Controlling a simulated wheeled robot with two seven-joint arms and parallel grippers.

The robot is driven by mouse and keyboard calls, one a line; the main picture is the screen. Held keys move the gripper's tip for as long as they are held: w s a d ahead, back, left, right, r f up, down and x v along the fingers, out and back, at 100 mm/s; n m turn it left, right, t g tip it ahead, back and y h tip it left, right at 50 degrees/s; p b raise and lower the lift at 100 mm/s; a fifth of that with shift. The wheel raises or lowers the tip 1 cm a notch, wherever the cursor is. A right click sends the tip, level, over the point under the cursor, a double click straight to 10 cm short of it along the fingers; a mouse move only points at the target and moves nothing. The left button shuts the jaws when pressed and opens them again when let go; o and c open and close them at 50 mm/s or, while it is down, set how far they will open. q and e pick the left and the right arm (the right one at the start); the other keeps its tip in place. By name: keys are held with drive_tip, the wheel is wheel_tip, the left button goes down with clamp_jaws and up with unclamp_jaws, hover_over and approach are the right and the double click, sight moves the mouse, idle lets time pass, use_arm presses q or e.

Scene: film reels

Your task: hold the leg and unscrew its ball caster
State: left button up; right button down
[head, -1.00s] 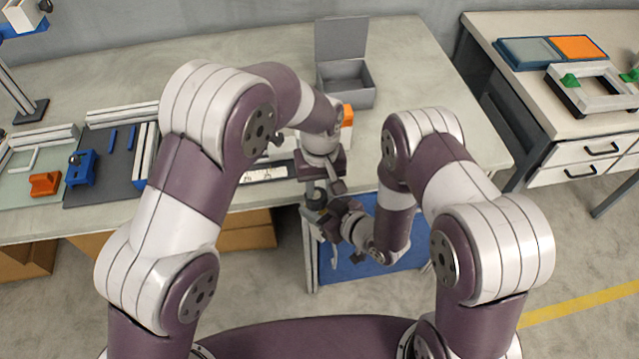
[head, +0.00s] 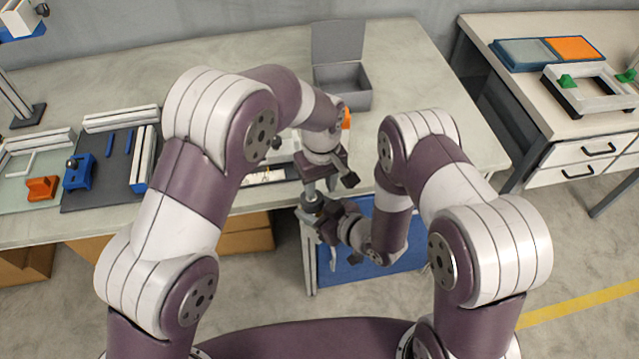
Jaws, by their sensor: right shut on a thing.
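My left gripper (head: 326,183) points down just in front of the table's front edge, above my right gripper. One dark finger shows at its right side; the arm and gripper body hide the rest, so I cannot tell how far it is open. A small grey round part, seemingly the ball caster (head: 311,203), shows just below it. My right gripper (head: 319,217) comes in from the right, just below this part, and is shut on the leg, which is mostly hidden by the gripper. I cannot clearly separate the leg from the pale upright post behind it.
A blue panel (head: 385,262) is below the front edge. A side bench (head: 600,125) stands at right.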

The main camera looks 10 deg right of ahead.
use_arm(q)
drive_tip(key=shift+s+a+f, duration=0.3)
drive_tip(key=shift+a+f, duration=0.1)
drive_tip(key=shift+f, duration=0.05)
drive_tip(key=r, duration=0.4)
drive_tip(key=shift+w+a+r, duration=0.1)
drive_tip(key=shift+w+r, duration=0.15)
drive_tip(key=shift+w, duration=0.1)
drive_tip(key=o, duration=0.4)
drive_tip(key=shift+a+r, duration=0.1)
drive_tip(key=shift+r, duration=0.2)
drive_tip(key=shift+c, duration=0.2)
drive_tip(key=shift+o, duration=0.3)
drive_tip(key=shift+w+a+r+n+g+h, duration=0.15)
drive_tip(key=shift+a+r+n+h, duration=0.1)
drive_tip(key=shift+a+r+n, duration=0.2)
drive_tip(key=shift+a+r+n+g+h, duration=0.15)
drive_tip(key=shift+a+r+n+h, duration=0.15)
drive_tip(key=shift+r, duration=0.2)
drive_tip(key=f, duration=0.7)
drive_tip(key=shift+s+d+f, duration=0.3)
drive_tip(key=shift+d+f, duration=0.05)
drive_tip(key=shift+d, duration=0.05)
drive_tip(key=c, duration=1.1)
drive_tip(key=shift+o, duration=0.2)
drive_tip(key=shift+n, duration=1.05)
drive_tip(key=shift+r, duration=0.2)
